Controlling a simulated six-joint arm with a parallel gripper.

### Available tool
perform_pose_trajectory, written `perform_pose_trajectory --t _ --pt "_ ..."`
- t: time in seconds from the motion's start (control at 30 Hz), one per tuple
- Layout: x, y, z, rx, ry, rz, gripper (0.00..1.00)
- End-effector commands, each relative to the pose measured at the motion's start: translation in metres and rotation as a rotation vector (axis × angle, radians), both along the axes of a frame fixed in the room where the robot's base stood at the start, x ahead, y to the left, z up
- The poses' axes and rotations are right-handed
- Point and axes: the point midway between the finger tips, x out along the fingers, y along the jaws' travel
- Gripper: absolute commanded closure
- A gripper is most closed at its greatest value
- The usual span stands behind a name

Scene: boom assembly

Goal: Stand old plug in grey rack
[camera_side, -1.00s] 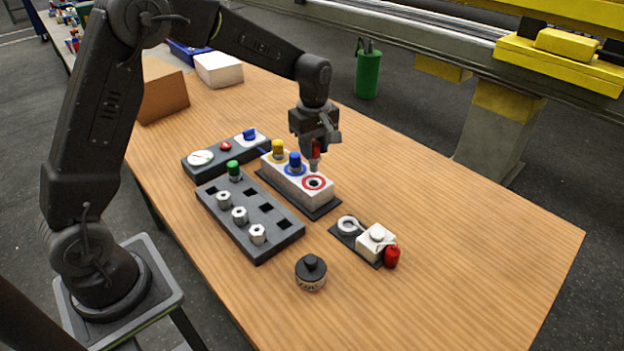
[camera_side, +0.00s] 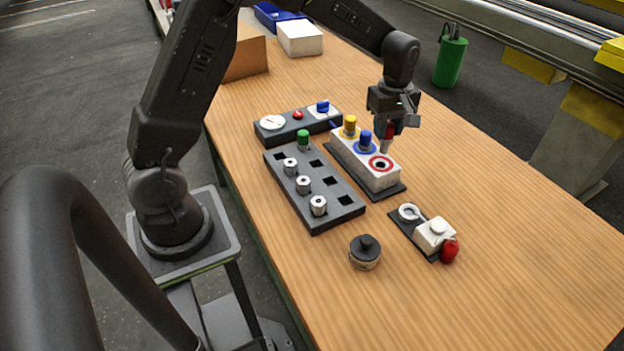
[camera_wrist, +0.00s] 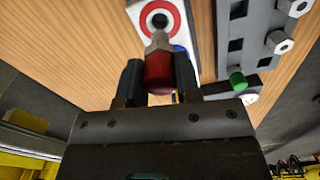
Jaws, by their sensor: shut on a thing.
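My gripper (camera_side: 388,122) is shut on a red plug with a metal tip (camera_side: 387,137), tip down, above the white block (camera_side: 378,178). In the wrist view the red plug (camera_wrist: 159,70) sits between both fingers (camera_wrist: 158,82). Its tip overlaps the edge of the red-ringed hole (camera_wrist: 160,19); the dark hole shows and looks empty. Yellow (camera_side: 350,126) and blue (camera_side: 365,141) plugs stand in the block's other positions. The grey rack (camera_side: 326,217) lies left of the block. It holds a green plug (camera_side: 303,139) and three metal hex pieces (camera_side: 303,185); several square holes are empty.
A dark panel with a gauge (camera_side: 272,122) and knobs lies behind the rack. A black-capped round container (camera_side: 365,254) stands in front. A small base with a ring, white block (camera_side: 433,234) and red part (camera_side: 449,251) is to its right. The table's right side is clear.

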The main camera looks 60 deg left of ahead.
Motion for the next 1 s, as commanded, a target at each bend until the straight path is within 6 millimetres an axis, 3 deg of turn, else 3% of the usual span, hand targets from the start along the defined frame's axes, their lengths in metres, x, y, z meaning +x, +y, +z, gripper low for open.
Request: perform_pose_trajectory --t 0.43,0.8,1.0 --pt "-0.007 0.004 0.001 0.0 0.0 0.002 0.97" --pt "-0.092 0.031 -0.005 0.0 -0.001 0.004 0.97" --pt "-0.118 0.035 -0.01 0.0 -0.001 0.002 0.97"
